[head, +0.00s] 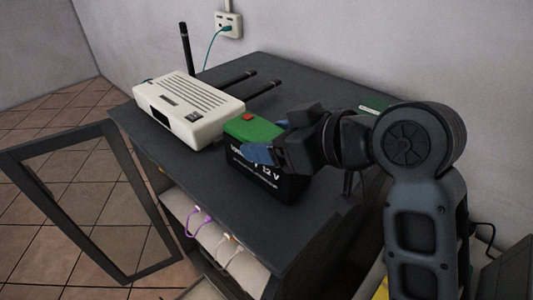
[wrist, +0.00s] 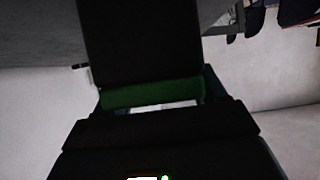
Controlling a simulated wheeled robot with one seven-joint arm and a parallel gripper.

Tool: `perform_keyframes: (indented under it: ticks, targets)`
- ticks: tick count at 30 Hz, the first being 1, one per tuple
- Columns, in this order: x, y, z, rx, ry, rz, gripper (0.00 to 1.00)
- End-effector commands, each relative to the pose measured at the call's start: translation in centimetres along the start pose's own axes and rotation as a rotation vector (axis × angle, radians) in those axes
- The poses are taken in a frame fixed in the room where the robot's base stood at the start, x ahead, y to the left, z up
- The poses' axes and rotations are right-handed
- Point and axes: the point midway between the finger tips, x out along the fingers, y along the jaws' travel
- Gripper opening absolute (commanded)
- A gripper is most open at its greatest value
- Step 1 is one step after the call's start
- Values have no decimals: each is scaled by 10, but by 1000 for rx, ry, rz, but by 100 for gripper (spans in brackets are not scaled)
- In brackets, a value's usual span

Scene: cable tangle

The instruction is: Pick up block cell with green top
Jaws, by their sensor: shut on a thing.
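The block cell with the green top (head: 263,175) is a black battery with white "12 V" lettering and a red terminal. It stands upright at the cabinet top's front right in the head view; I cannot tell whether it touches the surface. My gripper (head: 262,152) is shut on it near the top, with a blue finger against its side. In the wrist view, the black body and green top of the cell (wrist: 152,94) fill the middle, between the fingers of my gripper (wrist: 155,100). The far finger is mostly hidden in the head view.
A white router (head: 188,108) with black antennas stands just left of the cell. The dark cabinet top (head: 190,172) is bare in front. An open framed door (head: 90,200) and a shelf with cables (head: 215,235) are below. A wall socket (head: 228,24) is behind.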

Motion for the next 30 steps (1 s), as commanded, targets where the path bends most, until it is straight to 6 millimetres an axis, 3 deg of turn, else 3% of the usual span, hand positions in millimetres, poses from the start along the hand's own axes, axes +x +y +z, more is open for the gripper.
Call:
perform_keyframes:
  ticks: [2,12,25,30]
  targets:
    - [0,0,0,0,0,0,33]
    - [0,0,0,0,0,0,0]
    - [-2,0,-4,-3,8,2,0]
    - [-8,0,-16,-6,11,3,0]
